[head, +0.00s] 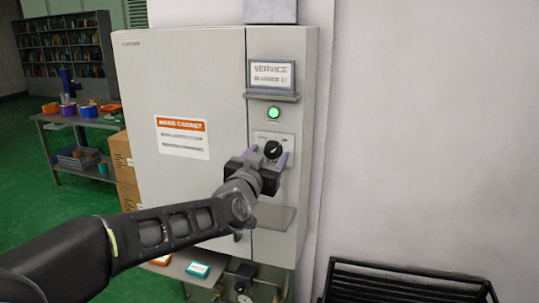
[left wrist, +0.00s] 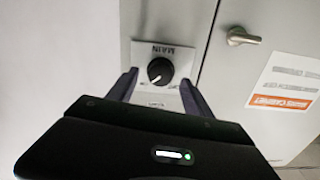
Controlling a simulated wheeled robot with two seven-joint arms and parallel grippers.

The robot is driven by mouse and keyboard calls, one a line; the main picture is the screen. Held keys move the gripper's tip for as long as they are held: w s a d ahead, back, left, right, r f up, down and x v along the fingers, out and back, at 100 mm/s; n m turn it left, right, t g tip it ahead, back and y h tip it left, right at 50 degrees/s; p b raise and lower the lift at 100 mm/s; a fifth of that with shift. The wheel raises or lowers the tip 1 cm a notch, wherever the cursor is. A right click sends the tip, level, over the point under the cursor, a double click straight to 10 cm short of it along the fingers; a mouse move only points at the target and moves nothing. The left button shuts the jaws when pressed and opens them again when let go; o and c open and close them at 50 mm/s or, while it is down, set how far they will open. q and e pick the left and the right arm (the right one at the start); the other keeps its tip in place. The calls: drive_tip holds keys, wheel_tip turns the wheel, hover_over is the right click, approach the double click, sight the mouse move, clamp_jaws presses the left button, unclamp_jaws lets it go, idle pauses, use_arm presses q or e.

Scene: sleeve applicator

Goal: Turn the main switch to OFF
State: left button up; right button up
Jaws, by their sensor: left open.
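The main switch is a round black knob (head: 273,149) with a white pointer mark on a pale label plate, on the narrow right panel of a grey cabinet (head: 225,60). In the left wrist view the knob (left wrist: 160,70) sits between the two fingertips, with "MAIN" lettering on its plate. My left gripper (head: 269,160) is open, its fingers on either side of the knob; I cannot tell whether they touch it. A green lamp (head: 274,113) glows above the knob. My right gripper is in neither view.
A small shelf (head: 271,216) juts out below the switch, and a framed service sign (head: 271,75) stands on a ledge above. The cabinet door handle (left wrist: 243,37) shows in the left wrist view. A black rack (head: 405,285) stands at lower right. The wall at right is bare.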

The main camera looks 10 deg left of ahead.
use_arm(q)
drive_tip(key=shift+w, duration=0.8)
clamp_jaws()
